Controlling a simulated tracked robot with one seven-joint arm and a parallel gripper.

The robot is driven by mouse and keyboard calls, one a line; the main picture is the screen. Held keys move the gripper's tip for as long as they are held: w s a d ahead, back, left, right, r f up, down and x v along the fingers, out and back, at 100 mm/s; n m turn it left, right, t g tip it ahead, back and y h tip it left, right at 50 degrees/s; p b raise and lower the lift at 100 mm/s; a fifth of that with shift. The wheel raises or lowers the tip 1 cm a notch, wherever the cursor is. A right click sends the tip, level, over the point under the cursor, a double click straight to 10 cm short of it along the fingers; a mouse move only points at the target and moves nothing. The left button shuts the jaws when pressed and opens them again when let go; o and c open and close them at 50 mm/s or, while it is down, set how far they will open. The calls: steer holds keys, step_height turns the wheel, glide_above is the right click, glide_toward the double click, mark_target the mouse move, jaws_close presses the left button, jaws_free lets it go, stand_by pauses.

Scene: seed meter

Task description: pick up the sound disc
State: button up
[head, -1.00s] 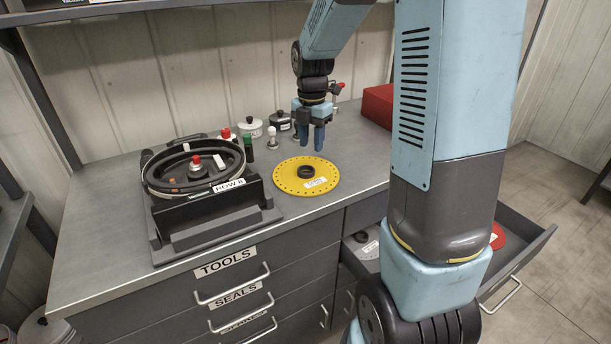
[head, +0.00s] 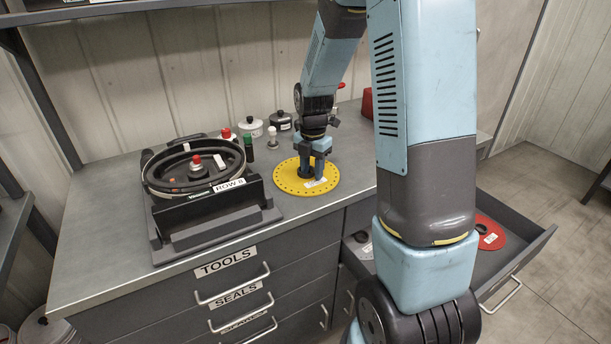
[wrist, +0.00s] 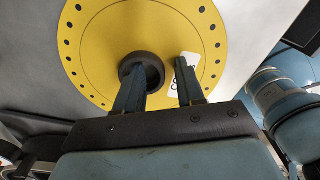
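A yellow disc (head: 290,184) with a ring of small holes lies flat on the worktop. It has a raised black hub and a white label whose writing I cannot read; the disc also shows in the wrist view (wrist: 105,50). My gripper (head: 312,176) points down at the disc's middle, low over it. In the wrist view my gripper (wrist: 160,78) is open; its left finger overlaps the black hub (wrist: 150,66) and its right finger stands to the right of it, over the label. I cannot tell whether the fingers touch the hub or disc.
A seed meter housing (head: 215,205) marked "ROW 8" stands left of the disc. Small bottles and jars (head: 252,127) stand behind. A red disc (head: 489,232) lies in the open drawer (head: 517,262) at right. A red box (head: 367,104) is at the back right.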

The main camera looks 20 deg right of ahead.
steer(key=shift+c, duration=0.3)
jaws_close()
stand_by(0.3)
